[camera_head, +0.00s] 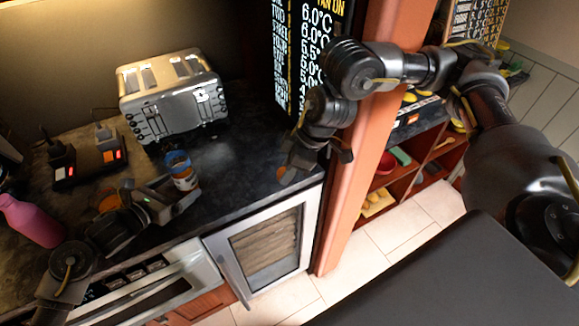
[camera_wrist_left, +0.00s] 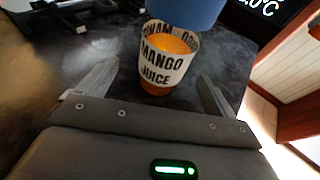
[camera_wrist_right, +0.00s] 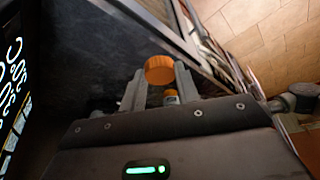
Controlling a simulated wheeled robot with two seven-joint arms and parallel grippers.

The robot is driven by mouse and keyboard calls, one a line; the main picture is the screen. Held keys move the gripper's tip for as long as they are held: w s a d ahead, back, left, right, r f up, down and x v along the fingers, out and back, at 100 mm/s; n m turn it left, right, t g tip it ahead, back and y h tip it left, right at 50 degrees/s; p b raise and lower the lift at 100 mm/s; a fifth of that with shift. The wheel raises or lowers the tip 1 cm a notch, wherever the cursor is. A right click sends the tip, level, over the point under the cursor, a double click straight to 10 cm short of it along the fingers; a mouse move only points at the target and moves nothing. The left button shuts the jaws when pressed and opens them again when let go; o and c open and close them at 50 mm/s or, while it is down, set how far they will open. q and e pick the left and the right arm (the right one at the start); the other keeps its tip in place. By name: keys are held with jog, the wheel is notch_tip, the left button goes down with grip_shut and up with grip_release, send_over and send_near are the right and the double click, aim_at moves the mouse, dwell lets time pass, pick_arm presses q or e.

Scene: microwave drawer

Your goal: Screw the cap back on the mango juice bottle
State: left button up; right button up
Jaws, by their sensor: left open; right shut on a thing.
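The mango juice bottle (camera_head: 186,181) stands on the dark counter. Its white label reads MANGO JUICE in the left wrist view (camera_wrist_left: 163,68), with orange showing above and below. My left gripper (camera_head: 188,196) is open, with its fingers on either side of the bottle; I cannot tell whether they touch it. My right gripper (camera_head: 300,168) is above the counter's right end, apart from the bottle. It is shut on the orange cap (camera_wrist_right: 159,69), which shows at its fingertips.
A blue object (camera_wrist_left: 185,10) appears just behind the bottle. A silver toaster (camera_head: 172,95) stands behind it. A pink bottle (camera_head: 32,220) and a dark unit with red lights (camera_head: 88,160) are to the left. A glass-fronted cabinet (camera_head: 265,247) is below the counter edge.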

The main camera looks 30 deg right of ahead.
pick_arm(q)
jog(key=shift+b+x, duration=0.7)
jog(key=shift+x, duration=0.7)
pick_arm(e)
jog(key=shift+w+d+f, duration=0.15)
jog(key=shift+d+f, duration=0.05)
jog(key=shift+f, duration=0.4)
jog(key=shift+w+d+f, duration=0.15)
jog(key=shift+f, duration=0.4)
pick_arm(q)
jog(key=shift+s, duration=0.1)
jog(key=shift+c, duration=0.3)
